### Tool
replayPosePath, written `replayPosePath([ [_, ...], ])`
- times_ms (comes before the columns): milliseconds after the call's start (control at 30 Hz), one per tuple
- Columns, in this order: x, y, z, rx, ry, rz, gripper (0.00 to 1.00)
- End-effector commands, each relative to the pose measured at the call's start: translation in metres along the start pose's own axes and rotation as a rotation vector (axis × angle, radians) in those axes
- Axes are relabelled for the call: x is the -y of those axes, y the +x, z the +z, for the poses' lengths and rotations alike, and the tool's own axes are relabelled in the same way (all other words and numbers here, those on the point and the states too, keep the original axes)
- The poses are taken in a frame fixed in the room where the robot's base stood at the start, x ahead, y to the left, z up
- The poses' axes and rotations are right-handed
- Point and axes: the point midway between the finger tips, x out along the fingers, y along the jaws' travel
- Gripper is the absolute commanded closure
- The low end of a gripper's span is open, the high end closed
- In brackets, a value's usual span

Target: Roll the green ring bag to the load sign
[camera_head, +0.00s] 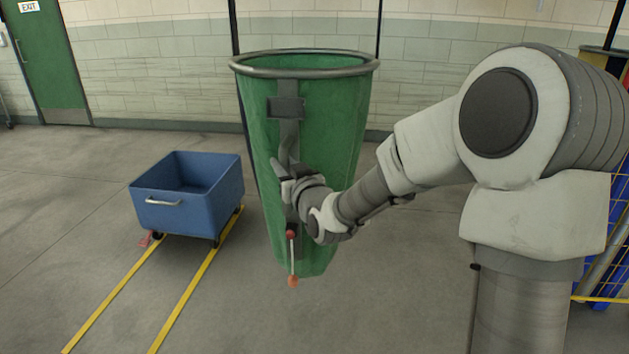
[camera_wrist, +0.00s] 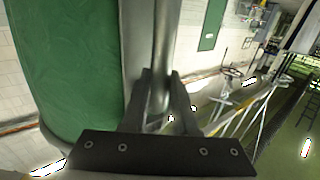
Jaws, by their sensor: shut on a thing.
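The green ring bag (camera_head: 345,120) hangs upright in the middle of the head view, with a round grey metal ring at its open top. A grey strap with a dark patch runs down its front. My gripper (camera_head: 287,178) is at this strap, partly hidden by my wrist. In the wrist view the bag's green side (camera_wrist: 65,60) fills the left, and my gripper (camera_wrist: 160,85) is shut on a grey upright bar or strap beside it. I cannot make out a load sign in either view.
A blue cart (camera_head: 190,205) stands on the floor left of the bag, by two yellow floor lines. A red-topped lever with an orange end (camera_head: 292,258) hangs before the bag's lower part. A green door (camera_head: 48,65) with an EXIT sign (camera_head: 28,6) is far left. Floor at front left looks open.

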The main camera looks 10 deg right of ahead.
Motion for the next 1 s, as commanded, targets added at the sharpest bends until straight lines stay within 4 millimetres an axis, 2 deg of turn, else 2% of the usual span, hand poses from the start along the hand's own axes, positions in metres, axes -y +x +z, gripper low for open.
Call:
replayPosePath([
  [33,0.019,0.010,0.006,-0.009,-0.002,-0.012,1.00],
  [100,0.037,0.021,0.005,-0.010,-0.001,-0.012,1.00],
  [500,0.129,0.084,-0.001,-0.004,0.002,-0.008,1.00],
  [700,0.161,0.105,-0.002,-0.002,0.000,-0.006,1.00],
  [1000,0.183,0.122,-0.002,-0.003,-0.002,-0.002,1.00],
])
